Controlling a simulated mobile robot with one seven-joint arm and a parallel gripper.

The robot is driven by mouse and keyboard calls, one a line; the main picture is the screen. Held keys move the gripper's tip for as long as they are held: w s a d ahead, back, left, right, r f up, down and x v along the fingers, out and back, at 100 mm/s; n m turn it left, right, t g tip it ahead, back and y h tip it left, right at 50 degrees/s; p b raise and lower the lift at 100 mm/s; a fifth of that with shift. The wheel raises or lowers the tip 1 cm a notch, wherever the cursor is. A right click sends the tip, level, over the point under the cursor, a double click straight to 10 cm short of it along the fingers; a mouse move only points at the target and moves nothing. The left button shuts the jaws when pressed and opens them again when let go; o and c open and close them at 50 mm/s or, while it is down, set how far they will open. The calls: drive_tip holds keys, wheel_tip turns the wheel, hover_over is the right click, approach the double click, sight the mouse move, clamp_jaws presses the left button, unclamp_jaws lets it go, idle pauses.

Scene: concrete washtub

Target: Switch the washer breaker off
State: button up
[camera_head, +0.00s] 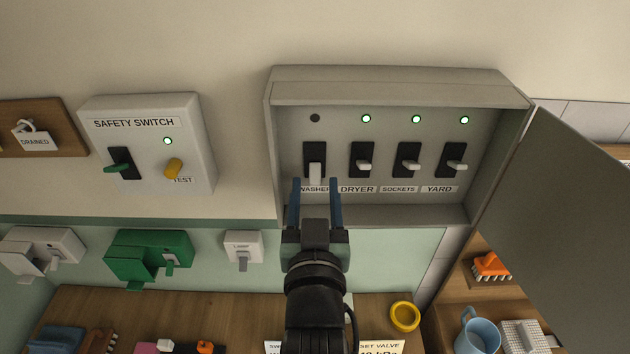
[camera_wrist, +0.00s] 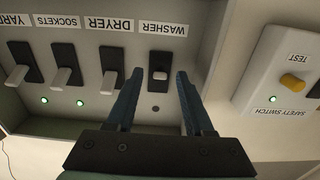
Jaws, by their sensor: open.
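The washer breaker (camera_head: 315,172) is the leftmost of the breakers in the open grey panel box (camera_head: 400,90). Its white lever points down, and the lamp (camera_head: 315,118) above it is dark. My gripper (camera_head: 316,186) is open just below and in front of that lever, with a blue finger to each side. The wrist view is upside down and shows the washer lever (camera_wrist: 159,75) between my two open fingers (camera_wrist: 159,82). I cannot tell whether a finger touches it. The WASHER label is partly hidden behind a finger in the head view.
The dryer (camera_head: 364,165), sockets (camera_head: 410,165) and yard (camera_head: 455,166) breakers sit to the right with green lamps lit. The box door (camera_head: 570,210) hangs open at right. A safety switch box (camera_head: 150,145) is on the wall at left, its lamp green.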

drive_tip(key=shift+w, duration=0.25)
clamp_jaws()
drive_tip(key=shift+f+b, duration=0.2)
drive_tip(key=shift+b, duration=0.3)
drive_tip(key=t+b, duration=0.1)
drive_tip(key=b, duration=0.2)
drive_tip(key=shift+f, duration=0.2)
drive_tip(key=shift+r, duration=0.15)
